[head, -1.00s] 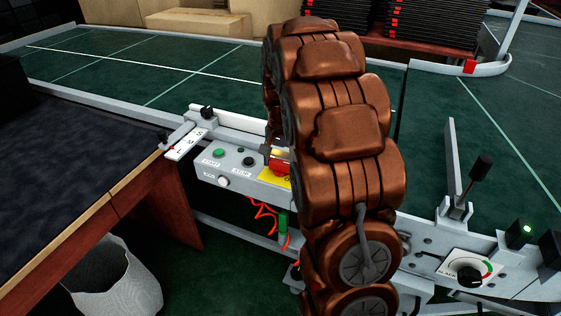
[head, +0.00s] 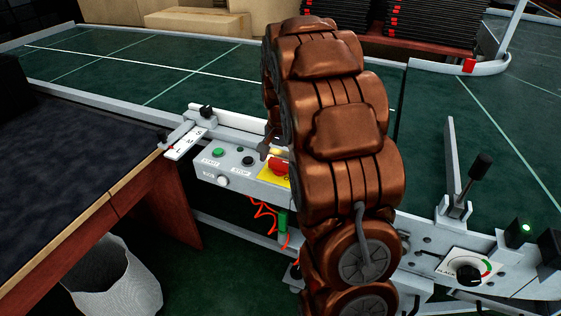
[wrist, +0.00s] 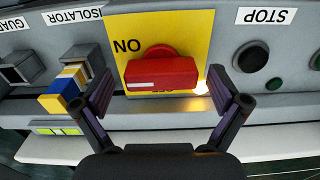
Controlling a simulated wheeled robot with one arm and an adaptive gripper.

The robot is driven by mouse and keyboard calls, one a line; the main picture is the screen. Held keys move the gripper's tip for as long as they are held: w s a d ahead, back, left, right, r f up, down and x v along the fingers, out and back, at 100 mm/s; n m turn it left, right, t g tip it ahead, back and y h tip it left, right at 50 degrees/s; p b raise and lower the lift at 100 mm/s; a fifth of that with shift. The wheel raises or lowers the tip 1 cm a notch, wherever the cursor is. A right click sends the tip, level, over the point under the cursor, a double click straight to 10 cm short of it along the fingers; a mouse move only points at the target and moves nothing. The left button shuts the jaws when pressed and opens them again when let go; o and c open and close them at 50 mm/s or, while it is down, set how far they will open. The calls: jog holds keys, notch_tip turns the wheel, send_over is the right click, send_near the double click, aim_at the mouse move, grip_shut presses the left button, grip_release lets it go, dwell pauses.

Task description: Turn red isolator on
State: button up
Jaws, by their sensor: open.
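The red isolator (wrist: 162,73) is a red knob with a bar-shaped handle on a yellow plate (wrist: 190,28). In the wrist view its bar lies level, with an upside-down "ON" label at its upper left and another label mostly hidden below it. My gripper (wrist: 160,88) is open, with one finger on each side of the knob and a visible gap on both sides. In the head view the isolator (head: 278,167) shows on the grey control box, left of my arm. One finger shows just above it; the rest of my gripper is hidden.
The control box (head: 222,165) carries a green button (head: 218,153) and a black stop button (head: 248,161). In the wrist view a yellow, white and blue block (wrist: 66,92) sticks out beside the left finger. A black dial (head: 468,274) and lever (head: 480,166) stand right of my arm.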

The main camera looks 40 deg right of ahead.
aim_at(280, 161)
jog(key=shift+r, duration=0.1)
notch_tip(280, 161, up, 12)
dwell(0.7)
dwell(0.4)
jog(key=s+a+f+n+g, duration=0.1)
jog(key=s+a+f+n, duration=0.25)
jog(key=s+a, duration=0.5)
jog(key=s+a+f+n+g, duration=0.1)
jog(key=s+a+f+n, duration=0.3)
jog(key=s, duration=0.8)
jog(key=s+a+f+n+g, duration=0.1)
jog(key=s+a+f+n, duration=0.1)
jog(key=s+a+n, duration=0.55)
notch_tip(280, 161, up, 18)
jog(key=s+m+t+p, duration=0.1)
jog(key=s+m+p, duration=0.1)
jog(key=p, duration=1.4)
jog(key=shift+s+a+m+p, duration=0.15)
jog(key=shift+a+m+p, duration=0.25)
jog(key=shift+m, duration=0.1)
